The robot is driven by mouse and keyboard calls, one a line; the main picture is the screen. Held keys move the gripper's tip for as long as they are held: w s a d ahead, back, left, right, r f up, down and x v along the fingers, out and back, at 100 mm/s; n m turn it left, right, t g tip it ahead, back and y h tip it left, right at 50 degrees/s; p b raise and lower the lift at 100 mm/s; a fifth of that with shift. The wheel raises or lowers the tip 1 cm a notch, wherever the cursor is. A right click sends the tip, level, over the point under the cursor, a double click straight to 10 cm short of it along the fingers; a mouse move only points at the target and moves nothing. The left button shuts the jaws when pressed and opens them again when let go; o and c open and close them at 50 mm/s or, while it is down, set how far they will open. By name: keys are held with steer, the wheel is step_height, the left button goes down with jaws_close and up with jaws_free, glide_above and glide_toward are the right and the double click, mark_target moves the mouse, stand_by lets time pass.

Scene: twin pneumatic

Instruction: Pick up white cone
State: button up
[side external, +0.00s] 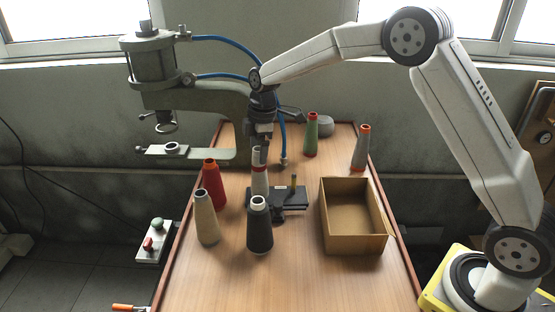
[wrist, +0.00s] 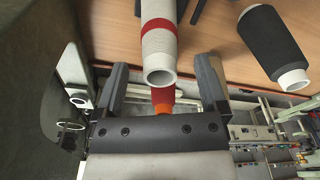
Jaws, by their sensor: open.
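The white cone (side external: 260,181) has a red band and stands upright on the table, directly below my gripper (side external: 260,150). In the wrist view the white cone (wrist: 158,45) shows its hollow top rim towards the camera. My gripper (wrist: 162,78) is open there, with one finger on each side of the cone's top end. Gaps show between the cone and both fingers, so it is not clamped. In the side view the fingers partly hide the cone's top, and the black cone hides its foot.
A black cone (side external: 260,228), a beige cone (side external: 206,220) and a red cone (side external: 214,187) stand close by. A black fixture (side external: 290,198) is just right. An open cardboard box (side external: 353,243) is farther right. A green cone (side external: 311,137) and a grey cone (side external: 361,150) stand at the back.

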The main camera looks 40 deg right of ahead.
mark_target(259, 173)
steer(key=shift+a+f, duration=0.15)
steer(key=shift+f, duration=1.2)
jaws_close()
